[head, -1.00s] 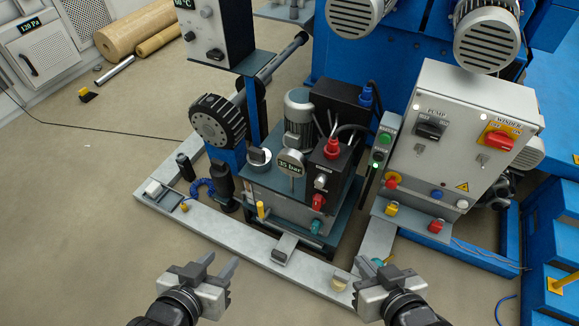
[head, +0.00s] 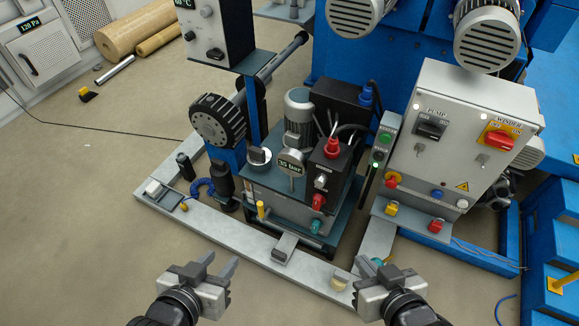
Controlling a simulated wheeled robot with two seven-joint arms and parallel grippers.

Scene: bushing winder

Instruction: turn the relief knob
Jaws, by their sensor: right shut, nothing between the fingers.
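The hydraulic unit stands in the middle of the head view, with a round gauge (head: 291,163) marked in bar. Its black block (head: 330,160) carries a red cap (head: 332,146), a silver knob (head: 321,181) and a red knob (head: 318,202). A teal knob (head: 316,226) sits lower on the tank. I cannot tell by label which is the relief knob. My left gripper (head: 221,266) is open and empty, in front of the frame and left of the unit. My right gripper (head: 370,266) is shut and empty, below and right of the knobs, touching none of them.
A grey frame rail (head: 230,226) runs between my grippers and the unit. A control cabinet (head: 460,130) with switches stands at right. The floor (head: 80,240) at left is clear.

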